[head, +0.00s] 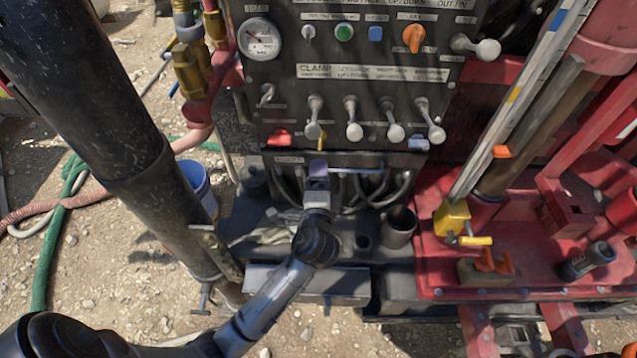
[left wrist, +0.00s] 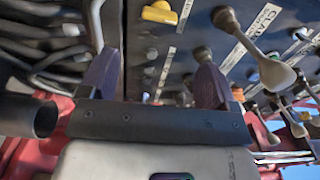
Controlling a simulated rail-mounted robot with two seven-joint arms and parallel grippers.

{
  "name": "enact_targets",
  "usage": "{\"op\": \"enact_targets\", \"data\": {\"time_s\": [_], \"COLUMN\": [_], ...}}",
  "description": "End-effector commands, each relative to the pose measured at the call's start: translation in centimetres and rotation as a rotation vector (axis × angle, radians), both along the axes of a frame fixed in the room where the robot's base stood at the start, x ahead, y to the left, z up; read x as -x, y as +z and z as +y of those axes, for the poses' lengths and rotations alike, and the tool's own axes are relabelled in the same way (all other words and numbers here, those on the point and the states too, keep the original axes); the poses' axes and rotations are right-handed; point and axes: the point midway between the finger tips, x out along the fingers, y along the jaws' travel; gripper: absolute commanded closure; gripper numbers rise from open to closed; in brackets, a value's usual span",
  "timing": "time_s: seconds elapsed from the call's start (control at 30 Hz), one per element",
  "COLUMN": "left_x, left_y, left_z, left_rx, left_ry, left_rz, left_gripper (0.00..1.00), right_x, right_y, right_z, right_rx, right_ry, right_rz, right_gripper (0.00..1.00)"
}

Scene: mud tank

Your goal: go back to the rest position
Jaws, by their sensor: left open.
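My left gripper (head: 318,172) is in front of the lower edge of the black control panel (head: 290,90), below its row of levers. It is open and empty. Its two dark purple fingers stand apart in the left wrist view (left wrist: 157,82), with the panel and its levers beyond them. I cannot tell whether a finger touches anything. My left arm reaches in from the bottom left of the head view. My right gripper is not in view.
Metal levers (head: 352,130) and a yellow knob (left wrist: 159,12) are close to the gripper. Dark hoses (head: 385,192) hang under the panel. A dark cup (head: 398,228) stands to the right. The red rig base (head: 440,270) is farther right. Gravel ground (head: 120,260) lies left.

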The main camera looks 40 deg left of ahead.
Motion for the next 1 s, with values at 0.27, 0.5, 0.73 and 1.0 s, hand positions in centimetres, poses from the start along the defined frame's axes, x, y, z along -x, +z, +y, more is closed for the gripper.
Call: {"op": "enact_targets", "data": {"time_s": [0.27,0.5,0.73,1.0], "left_x": [0.87,0.85,0.83,1.28], "left_y": [0.01,0.01,0.01,-0.89], "left_z": [-0.61,-0.62,-0.61,-0.09], "left_rx": [0.001,0.001,0.001,0.168], "left_ry": [0.001,0.001,0.001,0.047], "left_rz": [0.001,0.001,0.001,-0.066], "left_gripper": [0.17,0.17,0.17,0.17], "right_x": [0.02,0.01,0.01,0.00], "right_y": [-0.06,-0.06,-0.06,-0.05], "right_z": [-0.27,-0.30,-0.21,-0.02], "right_rx": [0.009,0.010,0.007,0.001], "right_ry": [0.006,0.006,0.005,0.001], "right_rz": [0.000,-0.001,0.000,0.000], "right_gripper": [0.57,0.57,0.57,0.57]}}
